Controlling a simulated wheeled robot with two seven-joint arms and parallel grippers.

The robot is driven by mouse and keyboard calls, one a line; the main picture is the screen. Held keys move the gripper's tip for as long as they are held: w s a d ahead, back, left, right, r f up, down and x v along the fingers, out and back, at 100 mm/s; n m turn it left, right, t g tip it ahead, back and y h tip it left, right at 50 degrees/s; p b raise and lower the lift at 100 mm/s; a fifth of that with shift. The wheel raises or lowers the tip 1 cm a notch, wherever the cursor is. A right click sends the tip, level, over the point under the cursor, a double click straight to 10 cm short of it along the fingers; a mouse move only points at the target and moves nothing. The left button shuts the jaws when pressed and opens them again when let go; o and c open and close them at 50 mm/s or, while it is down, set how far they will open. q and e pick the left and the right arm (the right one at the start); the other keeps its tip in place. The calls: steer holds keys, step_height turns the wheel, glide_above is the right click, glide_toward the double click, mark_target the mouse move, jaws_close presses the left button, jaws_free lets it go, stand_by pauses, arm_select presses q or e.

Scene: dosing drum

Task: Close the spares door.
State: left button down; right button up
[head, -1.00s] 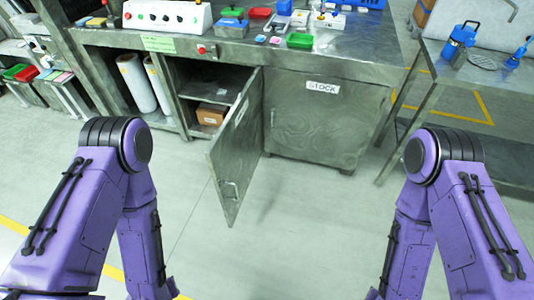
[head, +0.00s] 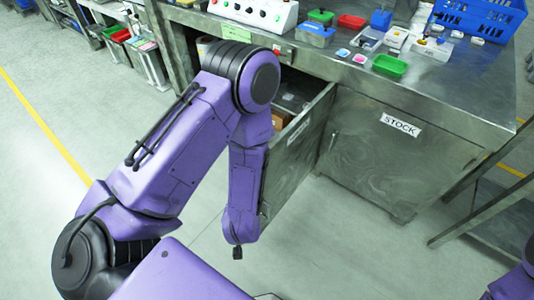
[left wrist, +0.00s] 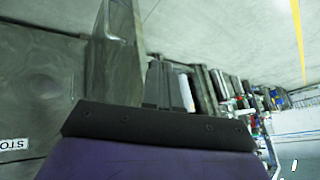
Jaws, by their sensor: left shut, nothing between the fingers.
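The spares door (head: 294,160) is a grey metal panel, hinged beside the stock cabinet and standing open at an angle. My left forearm hides part of its free edge and most of the opening. The door also shows in the left wrist view (left wrist: 115,55), just left of the fingers. My left gripper (head: 237,252) hangs low by the door's free edge in the head view, only its dark tip showing. In the left wrist view its fingers (left wrist: 168,85) are together and empty. I cannot tell whether they touch the door. My right gripper is out of view.
The closed stock door (head: 375,150) stands right of the open door. The worktop (head: 440,85) above carries several trays and a blue crate (head: 480,15). A brown box (head: 281,119) sits inside the open compartment. The floor (head: 350,250) in front is clear.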

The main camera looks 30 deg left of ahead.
arm_select(q)
steer(key=w+d+r+m, duration=0.4)
steer(key=w+d+r, duration=0.4)
steer(key=r, duration=0.3)
steer(key=w+a+f+b, duration=0.2)
steer(key=w+a+f, duration=0.2)
steer(key=a+f, duration=0.4)
steer(key=shift+w+a+t+b, duration=0.25)
steer(key=shift+w+t+b, duration=0.05)
steer(key=shift+b, duration=0.1)
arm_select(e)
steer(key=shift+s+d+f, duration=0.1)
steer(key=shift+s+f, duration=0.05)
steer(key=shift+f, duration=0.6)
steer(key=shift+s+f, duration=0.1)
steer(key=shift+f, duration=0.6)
